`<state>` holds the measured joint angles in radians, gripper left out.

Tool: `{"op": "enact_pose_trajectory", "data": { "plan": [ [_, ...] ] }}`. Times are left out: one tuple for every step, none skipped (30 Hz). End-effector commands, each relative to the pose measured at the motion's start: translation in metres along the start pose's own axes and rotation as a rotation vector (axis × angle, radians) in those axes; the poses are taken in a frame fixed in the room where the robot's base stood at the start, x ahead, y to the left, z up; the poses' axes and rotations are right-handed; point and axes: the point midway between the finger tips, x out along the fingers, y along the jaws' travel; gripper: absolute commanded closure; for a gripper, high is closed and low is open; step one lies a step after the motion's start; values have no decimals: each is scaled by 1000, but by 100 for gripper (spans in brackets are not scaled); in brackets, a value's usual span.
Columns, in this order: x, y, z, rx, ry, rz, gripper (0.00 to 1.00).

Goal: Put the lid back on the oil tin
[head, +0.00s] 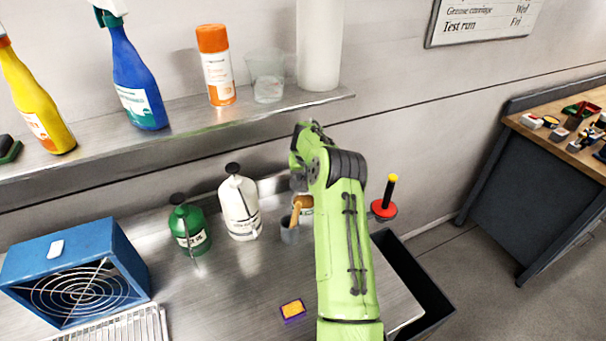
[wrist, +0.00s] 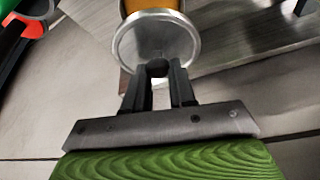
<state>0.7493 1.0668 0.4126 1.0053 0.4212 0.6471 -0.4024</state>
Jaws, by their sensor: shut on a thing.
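My gripper (wrist: 157,70) is shut on a round silvery metal lid (wrist: 156,28), held at its near side between the two dark fingers. An orange-yellow body with a pale rim (wrist: 150,5) shows just beyond the lid at the top of the wrist view; it may be the oil tin, but most of it is cut off. I cannot tell whether the lid touches it. In the head view my green arm hides the gripper and the lid.
A shelf (head: 190,122) with bottles overhangs the back.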

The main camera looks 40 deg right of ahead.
Motion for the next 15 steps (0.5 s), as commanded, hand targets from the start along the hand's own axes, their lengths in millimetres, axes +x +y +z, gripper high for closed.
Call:
{"op": "enact_pose_trajectory", "data": {
  "plan": [
    [1, 0, 1, 0, 0, 0, 100],
    [2, 0, 1, 1, -1, 0, 100],
    [4, 0, 2, 0, -1, 0, 100],
    [5, 0, 2, 0, -1, 0, 100],
    [7, 0, 3, 0, -1, 0, 100],
    [10, 0, 5, 0, -1, 0, 100],
    [13, 0, 6, 0, -1, 0, 100],
    [16, 0, 7, -1, -1, 0, 100],
    [20, 0, 9, -1, 0, 0, 100],
    [24, 0, 10, -1, 0, 0, 100],
    [27, 0, 12, -1, -1, 0, 100],
    [32, 0, 14, -1, -2, 0, 100],
    [35, 0, 15, 0, -2, 1, 100],
    [38, 0, 17, 0, -2, 1, 100],
    [42, 0, 18, -1, -2, 1, 100]
  ]
}}
